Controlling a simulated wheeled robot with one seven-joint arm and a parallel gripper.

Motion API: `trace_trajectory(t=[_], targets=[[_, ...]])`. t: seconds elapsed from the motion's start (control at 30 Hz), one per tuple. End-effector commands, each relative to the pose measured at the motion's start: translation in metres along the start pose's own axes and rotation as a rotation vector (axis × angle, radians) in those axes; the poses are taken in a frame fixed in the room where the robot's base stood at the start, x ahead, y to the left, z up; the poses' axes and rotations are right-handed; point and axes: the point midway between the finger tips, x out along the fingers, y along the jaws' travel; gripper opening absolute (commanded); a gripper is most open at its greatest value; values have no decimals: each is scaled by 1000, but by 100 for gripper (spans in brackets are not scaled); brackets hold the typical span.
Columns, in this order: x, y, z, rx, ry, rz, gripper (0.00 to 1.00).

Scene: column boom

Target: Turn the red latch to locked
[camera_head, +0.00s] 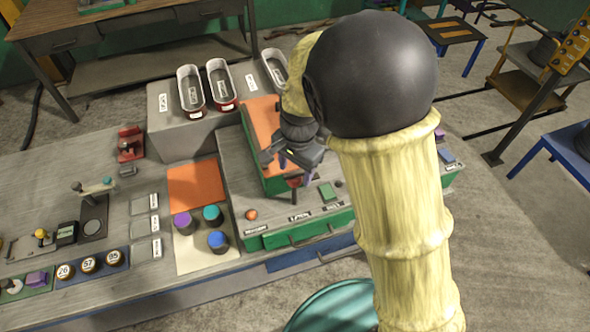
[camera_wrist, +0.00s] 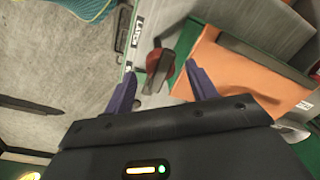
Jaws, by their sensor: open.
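The red latch (camera_wrist: 154,58) shows in the wrist view as a red round base with a dark grey-brown lever (camera_wrist: 162,70) across it. It sits beside a white label reading LATCH (camera_wrist: 137,31). My gripper (camera_wrist: 160,73) is open, with one purple finger on each side of the lever in this view. I see no clear contact between fingers and lever. In the head view my gripper (camera_head: 289,168) hangs just above the latch, and only a small red part of the latch (camera_head: 293,182) shows below it.
An orange-topped green block (camera_head: 262,125) stands close to the latch; its orange face (camera_wrist: 240,75) also shows in the wrist view. A grey box with red-based trays (camera_head: 190,90) is behind. Colored cylinders (camera_head: 214,216) and an orange knob (camera_head: 251,214) are to the left.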

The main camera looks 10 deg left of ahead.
Motion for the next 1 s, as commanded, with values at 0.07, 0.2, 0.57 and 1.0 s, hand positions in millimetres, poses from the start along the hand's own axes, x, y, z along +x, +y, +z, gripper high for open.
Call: trace_trajectory(t=[0.07, 0.2, 0.57, 1.0], targets=[[9, 0, 0, 0, -1, 3, 57], [17, 0, 0, 0, -1, 1, 57], [17, 0, 0, 0, 0, 0, 35], [17, 0, 0, -22, -1, 0, 12]])
